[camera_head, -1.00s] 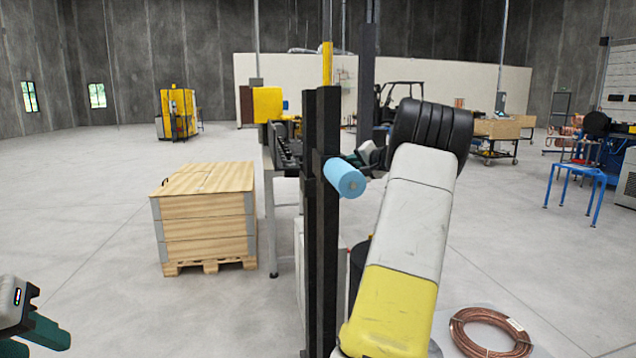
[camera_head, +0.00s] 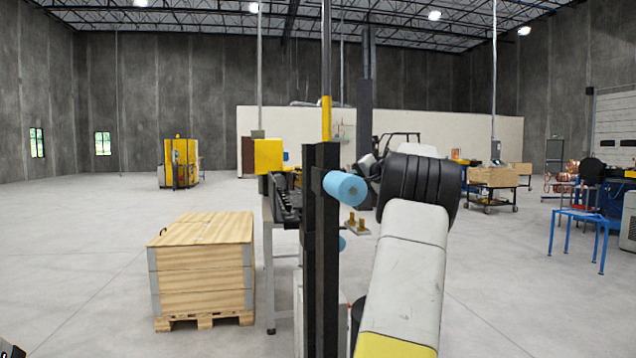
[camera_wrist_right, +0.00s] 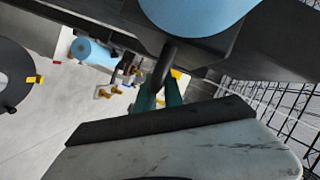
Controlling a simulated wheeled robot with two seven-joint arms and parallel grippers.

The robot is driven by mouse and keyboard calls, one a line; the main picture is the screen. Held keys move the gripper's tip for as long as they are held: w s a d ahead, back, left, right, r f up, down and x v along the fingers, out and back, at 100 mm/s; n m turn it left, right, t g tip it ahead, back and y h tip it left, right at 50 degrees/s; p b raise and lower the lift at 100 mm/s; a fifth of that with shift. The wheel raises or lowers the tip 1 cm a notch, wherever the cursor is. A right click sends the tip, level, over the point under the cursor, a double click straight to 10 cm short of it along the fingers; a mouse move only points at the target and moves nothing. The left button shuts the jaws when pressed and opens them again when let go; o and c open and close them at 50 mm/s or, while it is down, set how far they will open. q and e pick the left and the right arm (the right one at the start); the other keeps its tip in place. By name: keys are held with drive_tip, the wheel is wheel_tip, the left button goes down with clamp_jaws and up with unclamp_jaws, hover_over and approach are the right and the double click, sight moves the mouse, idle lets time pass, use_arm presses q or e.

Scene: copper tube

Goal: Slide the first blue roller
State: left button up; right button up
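A blue roller (camera_head: 345,187) sits at the upper part of a dark upright post (camera_head: 321,250). A second blue roller (camera_head: 342,243) shows partly behind the post, lower down. In the right wrist view, the near blue roller (camera_wrist_right: 198,12) is at the top and another blue roller (camera_wrist_right: 92,52) is farther left. My right gripper (camera_wrist_right: 159,92) has its green fingers either side of a dark rod (camera_wrist_right: 165,66) below the near roller; contact is unclear. In the head view my right arm mostly hides this gripper. Only a corner of my left gripper (camera_head: 10,350) shows at bottom left.
A wooden crate on a pallet (camera_head: 202,268) stands left of the post. A dark machine bench (camera_head: 286,205) is behind the post. A blue stand (camera_head: 590,222) is at far right.

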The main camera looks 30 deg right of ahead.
drive_tip(key=o, duration=0.4)
drive_tip(key=shift+w+a+r, duration=0.1)
drive_tip(key=shift+a+r, duration=0.05)
drive_tip(key=shift+r, duration=0.1)
drive_tip(key=shift+c, duration=0.2)
drive_tip(key=shift+o, duration=0.2)
drive_tip(key=shift+f, duration=0.15)
drive_tip(key=v, duration=0.7)
drive_tip(key=shift+s, duration=0.4)
drive_tip(key=shift+s, duration=0.1)
